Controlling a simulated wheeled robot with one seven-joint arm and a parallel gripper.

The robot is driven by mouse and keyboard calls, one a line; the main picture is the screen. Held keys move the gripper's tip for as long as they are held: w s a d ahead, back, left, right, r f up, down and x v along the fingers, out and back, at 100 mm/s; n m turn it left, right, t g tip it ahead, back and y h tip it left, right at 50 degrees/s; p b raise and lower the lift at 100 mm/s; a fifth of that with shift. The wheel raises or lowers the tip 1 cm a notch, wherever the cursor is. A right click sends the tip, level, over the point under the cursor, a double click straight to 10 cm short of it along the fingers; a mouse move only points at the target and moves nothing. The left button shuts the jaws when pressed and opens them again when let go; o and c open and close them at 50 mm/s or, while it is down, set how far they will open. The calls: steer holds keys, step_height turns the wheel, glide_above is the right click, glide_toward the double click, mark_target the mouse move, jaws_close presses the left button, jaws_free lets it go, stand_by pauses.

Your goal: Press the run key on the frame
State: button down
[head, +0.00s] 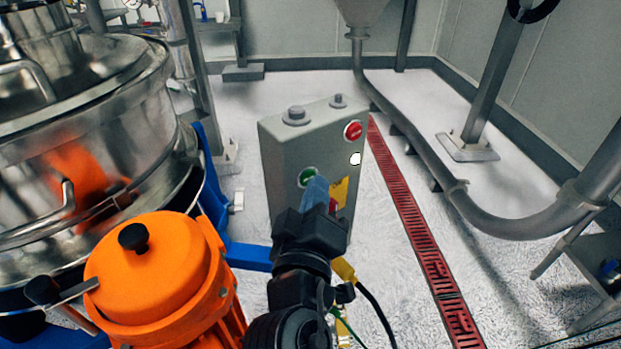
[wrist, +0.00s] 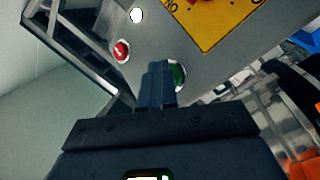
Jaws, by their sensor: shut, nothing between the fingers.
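The grey control box (head: 280,145) stands on the blue frame (head: 248,256). Its face carries a green key (head: 307,176), a red key (head: 353,131) and a small white lamp (head: 355,158). My gripper (head: 316,188) is shut and empty, just in front of the face, its tips close to the green key. In the wrist view the fingers (wrist: 157,75) point at the box face and partly cover the green key (wrist: 179,76), which shows to their right. The red key (wrist: 121,51) is to their left. I cannot tell whether the tips touch the face.
A yellow panel (wrist: 215,18) with a red switch is on the box face beside the keys. The steel sifter (head: 120,140) and orange motor (head: 150,275) stand close on the left. A red floor grate (head: 410,225) and a grey pipe (head: 410,140) run on the right.

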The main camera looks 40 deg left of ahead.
steer(key=shift+s+d+p, duration=0.2)
steer(key=shift+d+p, duration=0.1)
steer(key=shift+d, duration=0.5)
steer(key=shift+s+d+p, duration=0.2)
steer(key=shift+d+p, duration=0.35)
steer(key=shift+d, duration=0.7)
steer(key=shift+s+d+p, duration=0.15)
steer(key=shift+d+p, duration=0.35)
steer(key=shift+d, duration=0.75)
